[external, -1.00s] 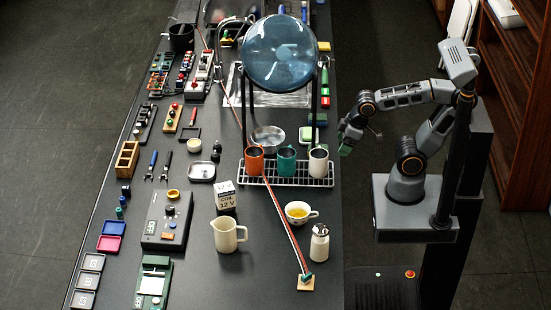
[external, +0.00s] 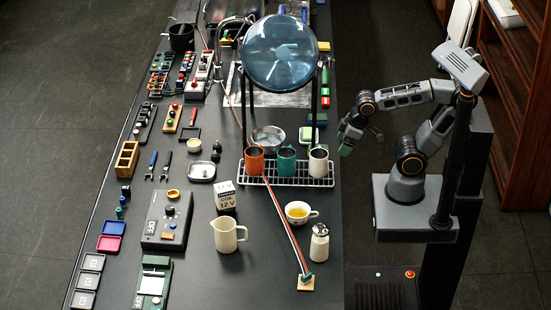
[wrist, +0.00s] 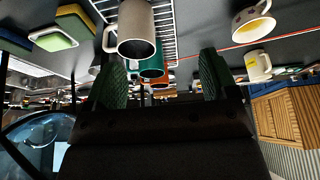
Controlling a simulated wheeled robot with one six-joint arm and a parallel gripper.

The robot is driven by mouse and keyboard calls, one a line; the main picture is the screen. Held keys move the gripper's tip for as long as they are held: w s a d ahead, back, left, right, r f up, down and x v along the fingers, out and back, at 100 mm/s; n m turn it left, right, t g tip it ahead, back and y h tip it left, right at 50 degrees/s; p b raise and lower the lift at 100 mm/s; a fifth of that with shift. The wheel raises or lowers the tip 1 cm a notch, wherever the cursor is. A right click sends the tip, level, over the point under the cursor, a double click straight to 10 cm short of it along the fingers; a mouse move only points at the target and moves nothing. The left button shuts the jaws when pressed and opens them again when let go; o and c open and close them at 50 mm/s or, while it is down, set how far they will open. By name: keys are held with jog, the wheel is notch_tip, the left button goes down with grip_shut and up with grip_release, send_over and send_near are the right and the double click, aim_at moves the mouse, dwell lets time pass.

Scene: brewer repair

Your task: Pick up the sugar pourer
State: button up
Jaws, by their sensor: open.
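The sugar pourer (external: 319,244) is a small white bottle with a metal top. It stands upright near the right edge of the dark bench, below the yellow-filled cup (external: 299,212) in the external view. I cannot make it out in the wrist view. My gripper (external: 362,141) is open and empty, just off the bench's right edge beside the mug rack, well above the pourer in the picture. In the wrist view my gripper (wrist: 161,74) shows two green-padded fingers spread apart, with mugs visible beyond them.
A wire rack (external: 262,181) holds orange, teal and white mugs. A cream pitcher (external: 228,232) stands left of the pourer. A striped cable ends at a small wooden block (external: 306,284) below it. Bare bench lies below the pitcher.

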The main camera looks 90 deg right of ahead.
jog(key=shift+o, duration=0.6)
jog(key=m+t+y+b, duration=0.35)
jog(key=m+t, duration=0.55)
jog(key=m, duration=2.5)
send_near(327, 227)
jog(key=shift+h, duration=0.45)
jog(key=x, duration=0.6)
jog(key=shift+w+r, duration=0.15)
jog(key=shift+r, duration=0.05)
jog(key=shift+a+f+x, duration=0.1)
jog(key=shift+a+x, duration=0.05)
jog(key=shift+x, duration=1.4)
jog(key=shift+a+f+x, duration=0.15)
jog(key=shift+x, duration=1.35)
jog(key=shift+c, duration=0.5)
